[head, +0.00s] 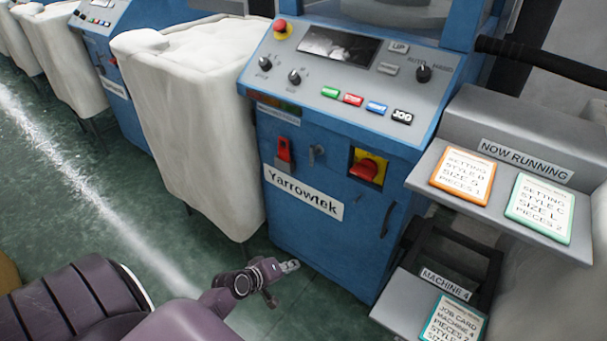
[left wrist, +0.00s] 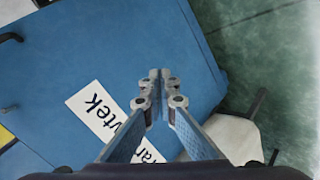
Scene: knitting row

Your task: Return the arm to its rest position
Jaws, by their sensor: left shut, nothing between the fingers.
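My left gripper (head: 289,267) is low in the head view, at the end of my purple arm, in front of the lower part of the blue Yarrowtek machine (head: 325,240). It also shows in the left wrist view (left wrist: 160,78), where its two fingers are together with nothing held. The machine's blue front (left wrist: 110,60) and its Yarrowtek label (left wrist: 92,108) show beyond the fingers. I cannot tell the exact gap between the gripper and the machine. My right gripper is not in view.
A white fabric-covered bin (head: 195,110) stands left of the machine. At right, a grey upper shelf (head: 455,207) holds an orange-edged card (head: 463,177) and a green-edged card (head: 540,207). A lower shelf (head: 400,312) bears a job card (head: 453,322). Green floor (head: 60,200) is clear at left.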

